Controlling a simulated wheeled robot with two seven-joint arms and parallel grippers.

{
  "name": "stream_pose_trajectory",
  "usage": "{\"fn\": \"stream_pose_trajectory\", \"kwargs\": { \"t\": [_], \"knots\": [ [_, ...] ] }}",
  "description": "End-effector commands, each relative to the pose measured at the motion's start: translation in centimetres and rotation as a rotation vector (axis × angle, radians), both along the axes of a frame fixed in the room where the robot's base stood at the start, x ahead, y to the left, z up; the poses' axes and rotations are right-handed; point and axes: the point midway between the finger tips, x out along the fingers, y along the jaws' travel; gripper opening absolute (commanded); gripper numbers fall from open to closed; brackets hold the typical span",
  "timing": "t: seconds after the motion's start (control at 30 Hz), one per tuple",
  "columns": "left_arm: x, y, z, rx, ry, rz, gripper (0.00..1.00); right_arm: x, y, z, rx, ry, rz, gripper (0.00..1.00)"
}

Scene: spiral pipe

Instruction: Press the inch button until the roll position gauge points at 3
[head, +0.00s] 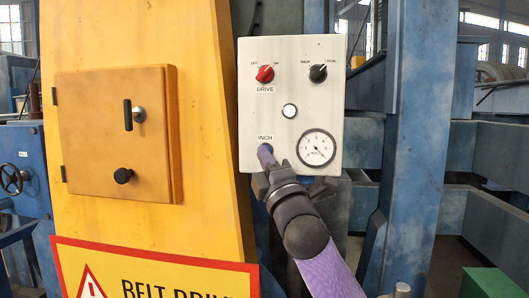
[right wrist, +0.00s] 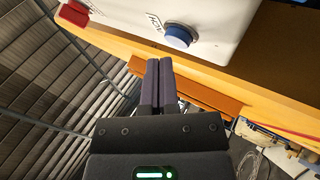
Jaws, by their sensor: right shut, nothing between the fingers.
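The white control panel (head: 290,85) carries the inch button under its INCH label (head: 265,138). In the head view my right gripper (head: 265,152) reaches up from below with its fingertips at the button, largely covering it. In the right wrist view the round blue inch button (right wrist: 178,36) shows clear, and the shut, empty fingers (right wrist: 158,62) end a little short of it in the picture. Contact cannot be told. The roll position gauge (head: 316,149) is right of the fingertips; its needle seems to slant to the lower right, its numbers too small to read. My left gripper is out of view.
A red drive knob (head: 265,74), a black knob (head: 318,73) and a pale round button (head: 290,111) sit higher on the panel. A yellow housing (head: 210,100) stands to the left, a blue post (head: 420,120) to the right.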

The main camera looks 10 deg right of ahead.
Motion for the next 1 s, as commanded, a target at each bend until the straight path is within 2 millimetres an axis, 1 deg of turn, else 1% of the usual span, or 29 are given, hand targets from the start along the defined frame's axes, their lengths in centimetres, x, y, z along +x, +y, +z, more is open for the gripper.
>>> {"fn": "stream_pose_trajectory", "kwargs": {
  "t": [0.73, 1.0],
  "knots": [
    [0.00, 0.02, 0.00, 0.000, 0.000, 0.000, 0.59, 0.02, -0.01, 0.00, 0.000, 0.000, 0.000, 0.00],
    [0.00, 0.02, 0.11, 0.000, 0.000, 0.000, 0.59, 0.73, -0.31, 0.08, 0.001, -0.001, 0.001, 0.00]
  ]
}}
